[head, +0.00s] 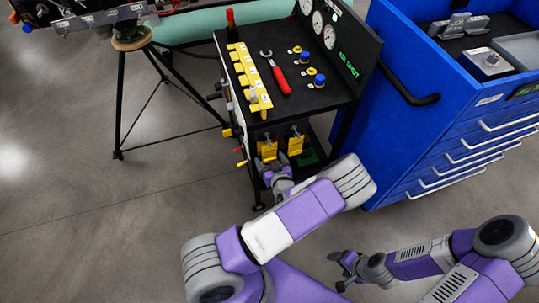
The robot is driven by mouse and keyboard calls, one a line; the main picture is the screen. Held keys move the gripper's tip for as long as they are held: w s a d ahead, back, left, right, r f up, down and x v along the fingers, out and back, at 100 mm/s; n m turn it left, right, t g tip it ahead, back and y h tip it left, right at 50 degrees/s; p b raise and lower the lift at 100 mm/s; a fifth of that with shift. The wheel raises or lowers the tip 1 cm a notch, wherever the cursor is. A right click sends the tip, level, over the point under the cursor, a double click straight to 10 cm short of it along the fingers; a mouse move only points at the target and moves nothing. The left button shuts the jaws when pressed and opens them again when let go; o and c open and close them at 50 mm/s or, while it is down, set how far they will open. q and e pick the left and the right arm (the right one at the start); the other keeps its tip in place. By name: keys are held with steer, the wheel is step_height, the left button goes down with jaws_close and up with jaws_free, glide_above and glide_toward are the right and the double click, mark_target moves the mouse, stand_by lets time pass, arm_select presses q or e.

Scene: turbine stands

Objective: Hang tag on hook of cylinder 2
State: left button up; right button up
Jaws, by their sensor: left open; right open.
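A yellow tag (296,144) and another yellow piece (267,150) show at the lower front of the black cart (310,100). My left gripper (266,165) is open, just below and in front of the left yellow piece. My arm hides part of that area, and I cannot tell whether they touch. The hook and the number of cylinder 2 cannot be made out. My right gripper (340,270) is open and empty above the floor, to the right and well away from the cart.
A yellow rack (247,78), a red-handled wrench (275,72) and small blue-capped fittings (311,75) sit on the cart top. A blue drawer cabinet (440,110) stands close on the right. A black tripod stand (120,90) is at left. The floor in front is clear.

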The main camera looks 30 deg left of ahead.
arm_select(q)
steer(key=shift+c, duration=0.4)
stand_by(0.3)
steer(key=c, duration=1.5)
steer(key=shift+s+d, duration=1.05)
steer(key=shift+d, duration=0.2)
steer(key=shift+s+d, duration=1.25)
steer(key=shift+d, duration=0.15)
steer(key=shift+r, duration=0.1)
